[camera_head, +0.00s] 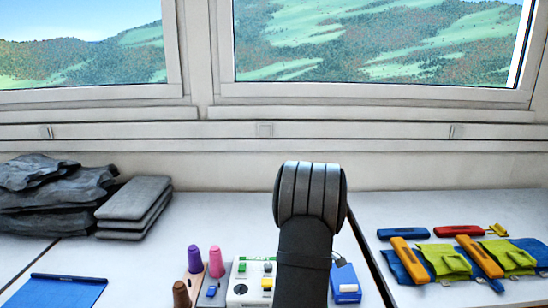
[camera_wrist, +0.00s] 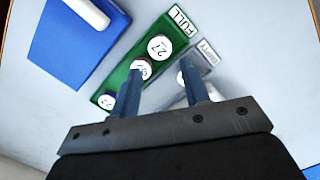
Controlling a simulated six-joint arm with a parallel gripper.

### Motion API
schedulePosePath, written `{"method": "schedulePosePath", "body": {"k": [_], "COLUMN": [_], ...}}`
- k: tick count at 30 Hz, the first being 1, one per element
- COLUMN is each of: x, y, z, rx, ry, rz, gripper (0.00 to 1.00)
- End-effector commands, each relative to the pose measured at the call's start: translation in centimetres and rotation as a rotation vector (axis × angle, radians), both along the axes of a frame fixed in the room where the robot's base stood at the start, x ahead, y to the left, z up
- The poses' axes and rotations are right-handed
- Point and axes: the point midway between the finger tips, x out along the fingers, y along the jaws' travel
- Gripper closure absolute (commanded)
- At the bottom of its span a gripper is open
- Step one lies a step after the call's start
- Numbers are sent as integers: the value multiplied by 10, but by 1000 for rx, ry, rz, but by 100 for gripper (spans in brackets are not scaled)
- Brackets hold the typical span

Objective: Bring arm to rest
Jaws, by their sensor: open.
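My gripper (camera_wrist: 160,78) shows in the wrist view with its two fingers apart and nothing held between them. One finger covers part of the tray. A grey tray (camera_wrist: 203,62) marked EMPTY lies beside it, with a white piece partly hidden behind the other finger. I cannot tell how high the fingers are. In the head view my dark arm rises in front of the bench, and the gripper's fingers do not show.
A blue pad (camera_wrist: 78,40) with a white object lies near the trays. In the head view, a white panel box (camera_head: 242,291), purple (camera_head: 194,259) and pink (camera_head: 216,262) cones stand left of my arm. Grey folded pads (camera_head: 135,205) lie left, tool pouches (camera_head: 447,262) right.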

Motion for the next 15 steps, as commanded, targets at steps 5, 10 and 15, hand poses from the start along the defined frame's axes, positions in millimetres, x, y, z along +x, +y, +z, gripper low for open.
{"method": "schedulePosePath", "body": {"k": [5, 10, 15], "x": [-3, -5, -3], "y": [-4, -7, -8], "z": [-38, -72, -36], "rx": [1, 0, -2], "ry": [3, 5, -5], "rz": [0, 1, 0], "gripper": [58, 58, 58]}}
